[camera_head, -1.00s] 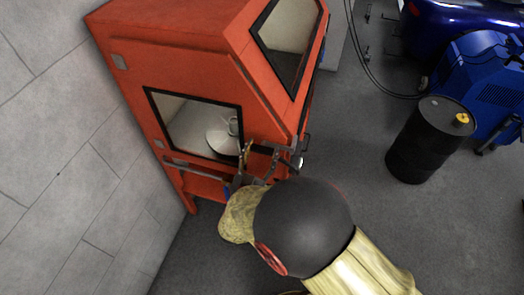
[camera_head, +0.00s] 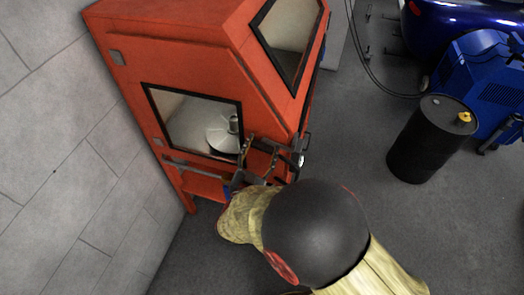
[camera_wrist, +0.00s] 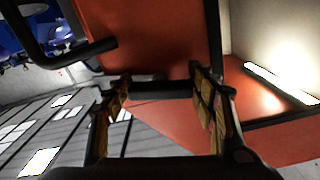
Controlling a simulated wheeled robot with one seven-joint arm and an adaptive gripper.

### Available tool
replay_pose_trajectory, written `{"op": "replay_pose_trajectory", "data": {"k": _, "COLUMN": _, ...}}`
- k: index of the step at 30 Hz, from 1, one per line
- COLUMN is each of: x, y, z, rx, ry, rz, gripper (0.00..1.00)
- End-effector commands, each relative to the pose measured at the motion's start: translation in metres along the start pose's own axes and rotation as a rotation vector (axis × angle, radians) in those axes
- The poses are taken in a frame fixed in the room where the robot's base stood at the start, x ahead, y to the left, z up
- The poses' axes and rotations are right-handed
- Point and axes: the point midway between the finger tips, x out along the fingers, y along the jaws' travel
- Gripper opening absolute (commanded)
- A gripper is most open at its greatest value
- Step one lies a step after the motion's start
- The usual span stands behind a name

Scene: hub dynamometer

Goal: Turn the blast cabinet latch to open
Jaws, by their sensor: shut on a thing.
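The orange blast cabinet (camera_head: 200,62) stands against the grey wall, with a window in its side and another in its sloped front. My gripper (camera_head: 258,162) is at the cabinet's lower front corner, just below the side window. In the wrist view my gripper (camera_wrist: 163,100) has its two tan-padded fingers on either side of a dark bar, which I take to be the latch (camera_wrist: 162,88). The fingers are shut on it. Much of the latch is hidden by the fingers and small in the head view, so its exact angle is unclear.
A black handle (camera_wrist: 62,50) sticks out at the upper left of the wrist view. A black drum (camera_head: 428,140) and a blue machine (camera_head: 480,80) stand to the right. Grey floor is clear between the cabinet and the drum.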

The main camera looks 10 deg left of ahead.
Motion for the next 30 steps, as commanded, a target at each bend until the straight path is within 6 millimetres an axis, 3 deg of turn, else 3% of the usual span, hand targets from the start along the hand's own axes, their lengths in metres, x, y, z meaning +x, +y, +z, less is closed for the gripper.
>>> {"op": "replay_pose_trajectory", "data": {"k": 30, "x": 0.0001, "y": -0.0040, "z": 0.0014, "rx": 0.962, "ry": 0.003, "rz": -0.002, "gripper": 0.31}}
